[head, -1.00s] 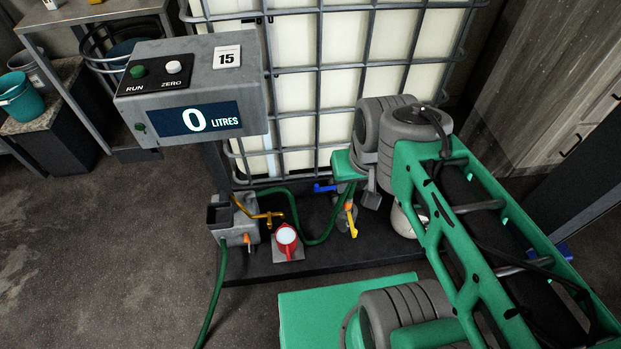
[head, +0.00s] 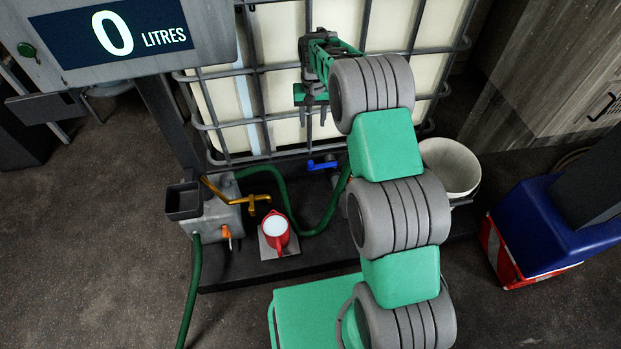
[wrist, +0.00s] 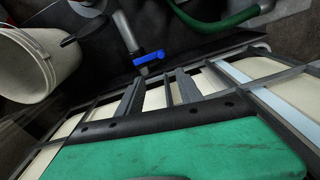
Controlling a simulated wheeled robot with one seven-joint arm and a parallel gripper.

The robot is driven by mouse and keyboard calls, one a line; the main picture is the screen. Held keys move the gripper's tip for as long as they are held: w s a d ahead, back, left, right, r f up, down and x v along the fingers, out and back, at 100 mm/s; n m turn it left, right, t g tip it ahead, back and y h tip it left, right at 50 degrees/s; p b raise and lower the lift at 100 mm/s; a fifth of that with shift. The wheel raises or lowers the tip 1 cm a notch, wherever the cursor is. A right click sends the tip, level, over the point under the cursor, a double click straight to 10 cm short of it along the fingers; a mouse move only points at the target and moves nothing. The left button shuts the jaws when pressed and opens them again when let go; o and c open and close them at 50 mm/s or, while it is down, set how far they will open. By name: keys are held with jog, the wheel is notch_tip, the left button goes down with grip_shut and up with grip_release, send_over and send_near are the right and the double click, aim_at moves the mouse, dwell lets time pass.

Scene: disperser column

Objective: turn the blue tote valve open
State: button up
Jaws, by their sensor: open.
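The blue tote valve handle (head: 322,163) is low at the front of the caged white tote (head: 280,85), in the middle of the head view. It also shows in the wrist view (wrist: 148,58), just beyond the fingertips, lying roughly crosswise on a grey pipe. My gripper (head: 313,118) is open and empty, fingers pointing down, in front of the cage and above the handle in the head view. In the wrist view my gripper (wrist: 157,80) has its two fingers apart, with the handle past the gap between them. They do not appear to touch it.
A green hose (head: 300,222) runs below the valve to a grey box (head: 222,215) with a brass tap. A red jug (head: 275,235) stands on a small plate. A white bucket (head: 452,168) stands right of my arm. The display (head: 125,38) reads 0 litres.

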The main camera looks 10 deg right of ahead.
jog(key=b, duration=0.4)
send_over(311, 162)
jog(key=shift+g, duration=0.3)
notch_tip(311, 162, down, 16)
jog(key=shift+w+f, duration=0.1)
notch_tip(311, 162, down, 8)
jog(key=shift+r+b, duration=0.15)
jog(key=shift+b, duration=0.85)
jog(key=shift+c, duration=0.3)
grip_shut()
